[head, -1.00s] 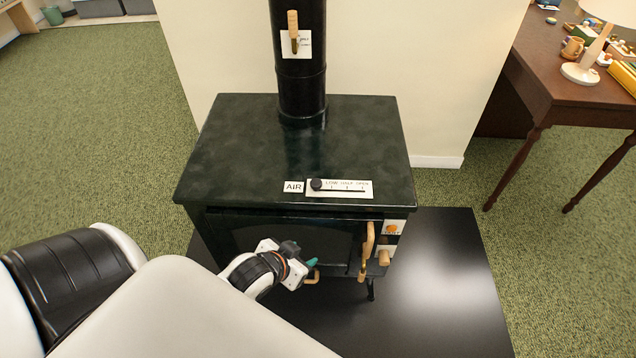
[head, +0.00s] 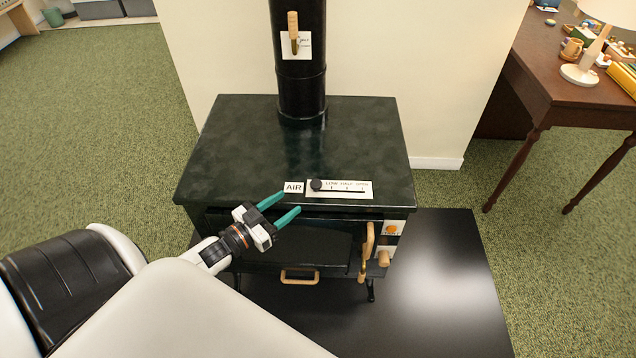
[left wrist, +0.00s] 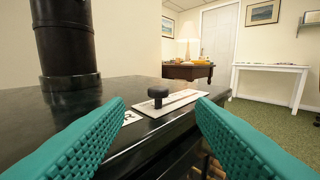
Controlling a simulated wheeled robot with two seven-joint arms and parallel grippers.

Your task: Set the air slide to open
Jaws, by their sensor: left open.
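The air slide is a white plate (head: 350,194) on the stove top's front edge, with a dark slot and the words LOW, HALF and OPEN. Its black round knob (head: 316,184) stands at the left end of the slot, left of the LOW mark. An AIR label (head: 293,187) sits just left of the plate. My left gripper (head: 284,206) is open with teal fingers, at the stove's front edge, left of and in front of the knob. In the left wrist view the knob (left wrist: 155,95) shows between the two fingers, farther ahead and apart from them. My right gripper is out of view.
The dark green stove top (head: 250,140) is clear, with a black flue pipe (head: 300,90) at its back. A wooden door handle (head: 367,250) and an orange button (head: 392,228) are on the stove front. A brown desk (head: 545,70) stands at right.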

